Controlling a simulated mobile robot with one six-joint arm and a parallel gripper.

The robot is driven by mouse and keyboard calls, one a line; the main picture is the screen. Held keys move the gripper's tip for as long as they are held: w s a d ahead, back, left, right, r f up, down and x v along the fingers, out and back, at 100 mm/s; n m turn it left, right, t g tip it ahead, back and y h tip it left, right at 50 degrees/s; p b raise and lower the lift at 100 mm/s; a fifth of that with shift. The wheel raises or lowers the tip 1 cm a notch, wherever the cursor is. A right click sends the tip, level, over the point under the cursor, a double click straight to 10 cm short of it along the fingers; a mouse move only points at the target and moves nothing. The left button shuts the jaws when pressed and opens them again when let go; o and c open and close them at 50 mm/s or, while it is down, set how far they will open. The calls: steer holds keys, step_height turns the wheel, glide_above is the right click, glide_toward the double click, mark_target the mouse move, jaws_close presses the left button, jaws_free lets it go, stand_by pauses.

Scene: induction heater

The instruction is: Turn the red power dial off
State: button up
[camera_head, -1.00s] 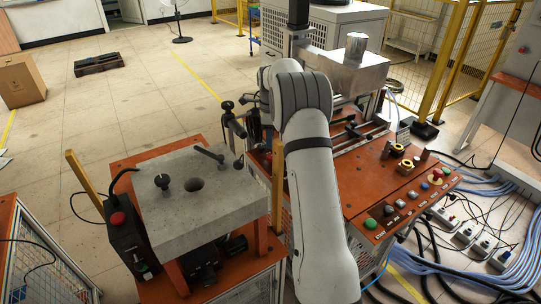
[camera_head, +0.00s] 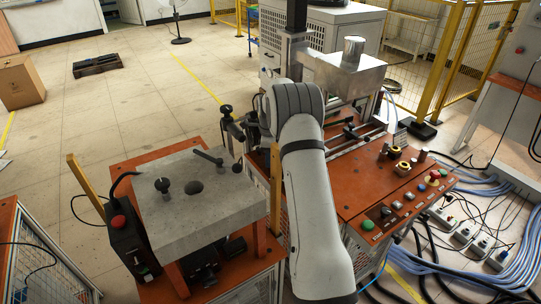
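Another small red control (camera_head: 434,174) is on the orange control panel (camera_head: 365,196) at the right. I cannot tell from this view which one is the power dial, or how either is turned. My arm rises from the bottom centre and bends at the elbow. What looks like my gripper (camera_head: 237,150) is a dark, small shape left of the elbow, by the block's far right corner. It is apart from both red controls. Its fingers are too unclear to read.
The grey block (camera_head: 205,222) with dark knobs stands on an orange table between my gripper and the black box. A metal machine (camera_head: 345,75) is behind. Cables and sockets lie at the right. Floor at left is open.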

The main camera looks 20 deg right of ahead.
steer(key=c, duration=0.7)
steer(key=shift+d, duration=0.2)
steer(key=shift+c, duration=0.6)
steer(key=shift+a, duration=0.2)
steer(key=shift+n+b, duration=0.3)
steer(key=shift+n, duration=0.1)
steer(key=shift+n+b, duration=0.55)
steer(key=shift+n, duration=0.45)
steer(key=shift+r+n+b, duration=0.1)
steer(key=shift+n+b, duration=0.6)
steer(key=shift+n, duration=1.5)
